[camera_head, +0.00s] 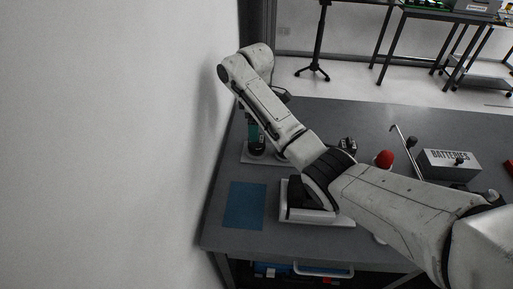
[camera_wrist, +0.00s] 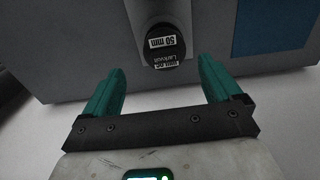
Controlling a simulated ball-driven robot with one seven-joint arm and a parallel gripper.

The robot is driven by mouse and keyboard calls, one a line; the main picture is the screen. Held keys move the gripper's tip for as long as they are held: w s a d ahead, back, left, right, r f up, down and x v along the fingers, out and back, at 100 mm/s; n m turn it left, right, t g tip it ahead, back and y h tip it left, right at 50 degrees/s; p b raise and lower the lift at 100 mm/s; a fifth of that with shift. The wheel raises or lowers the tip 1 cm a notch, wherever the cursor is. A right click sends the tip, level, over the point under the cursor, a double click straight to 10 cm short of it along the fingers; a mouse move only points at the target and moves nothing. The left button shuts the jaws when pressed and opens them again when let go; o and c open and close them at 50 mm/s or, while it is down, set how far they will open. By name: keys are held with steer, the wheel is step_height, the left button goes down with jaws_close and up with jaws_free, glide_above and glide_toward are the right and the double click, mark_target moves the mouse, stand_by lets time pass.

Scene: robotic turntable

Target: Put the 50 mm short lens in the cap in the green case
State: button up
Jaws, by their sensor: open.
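The 50 mm lens (camera_wrist: 165,47) is a dark round piece with white labels, one reading "50 mm". In the wrist view it stands at the top centre, ahead of my fingers. My gripper (camera_wrist: 161,75) has two teal fingers spread wide, with nothing held between them. In the head view my gripper (camera_head: 252,132) points down just above a dark round thing (camera_head: 257,149), which looks like the lens, on a pale tray (camera_head: 248,158) at the table's left. Whether the fingers touch it cannot be told. I cannot make out a green case; my arm hides part of the table.
A blue mat (camera_head: 245,206) lies at the table's front left. A white tray (camera_head: 335,221) with a dark item is partly behind my arm. A red round thing (camera_head: 384,159) and a grey "BATTERIES" box (camera_head: 450,166) stand right. The wall (camera_head: 110,150) is close left.

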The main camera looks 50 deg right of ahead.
mark_target(257, 146)
steer(key=f, duration=0.2)
steer(key=s+f+p, duration=0.1)
steer(key=f, duration=0.1)
steer(key=shift+a+f, duration=0.1)
steer(key=shift+a, duration=0.05)
steer(key=shift+f, duration=0.55)
steer(key=shift+c, duration=0.4)
steer(key=shift+w, duration=0.1)
steer(key=c, duration=1.2)
steer(key=shift+c, duration=0.2)
steer(key=shift+r, duration=0.15)
